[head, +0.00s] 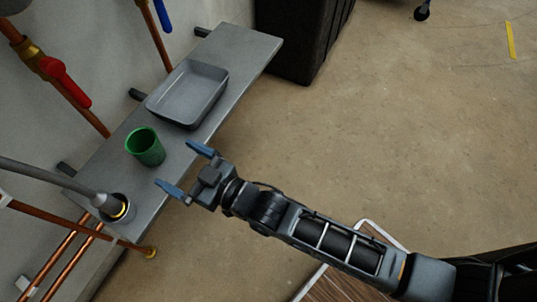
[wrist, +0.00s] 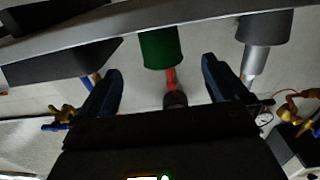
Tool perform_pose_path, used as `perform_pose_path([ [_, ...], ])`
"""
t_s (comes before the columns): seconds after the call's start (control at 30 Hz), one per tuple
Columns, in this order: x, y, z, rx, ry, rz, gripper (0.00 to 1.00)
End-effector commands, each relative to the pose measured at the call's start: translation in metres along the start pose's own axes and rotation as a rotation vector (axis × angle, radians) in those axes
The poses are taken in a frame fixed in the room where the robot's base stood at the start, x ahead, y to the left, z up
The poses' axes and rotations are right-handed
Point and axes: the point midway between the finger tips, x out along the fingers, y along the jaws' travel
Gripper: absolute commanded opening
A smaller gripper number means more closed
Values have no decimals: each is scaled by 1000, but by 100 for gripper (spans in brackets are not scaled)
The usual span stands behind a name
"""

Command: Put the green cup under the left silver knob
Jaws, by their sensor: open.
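The green cup (head: 145,147) stands upright and open-topped on a grey wall shelf (head: 219,108). In the wrist view the green cup (wrist: 160,48) appears ahead of the jaws, between the two fingers. My gripper (head: 174,163) is open and empty at the shelf's front edge, with its fingers pointing toward the cup and apart from it. The fingers also show in the wrist view (wrist: 160,75). I cannot tell whether another silver knob exists.
A grey tray (head: 165,107) sits beyond the cup. Red (head: 66,83) and blue (head: 161,14) valve handles are on copper pipes. A black bin (head: 300,40) stands beyond the shelf.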

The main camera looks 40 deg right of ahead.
Motion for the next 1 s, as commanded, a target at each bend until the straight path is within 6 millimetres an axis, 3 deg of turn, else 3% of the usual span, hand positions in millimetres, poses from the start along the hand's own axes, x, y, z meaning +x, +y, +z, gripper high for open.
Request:
perform_pose_path([
  [0.17, -17, 5, 4, 1, -13, 11, 100],
  [0.27, -52, 13, 7, 2, -35, 33, 100],
  [0.47, -148, 30, -1, 9, -96, 98, 100],
  [0.6, -210, 36, -20, 15, -136, 144, 100],
  [0.8, -287, 38, -61, 24, -197, 209, 100],
  [1.0, -336, 36, -105, 34, -247, 261, 100],
])
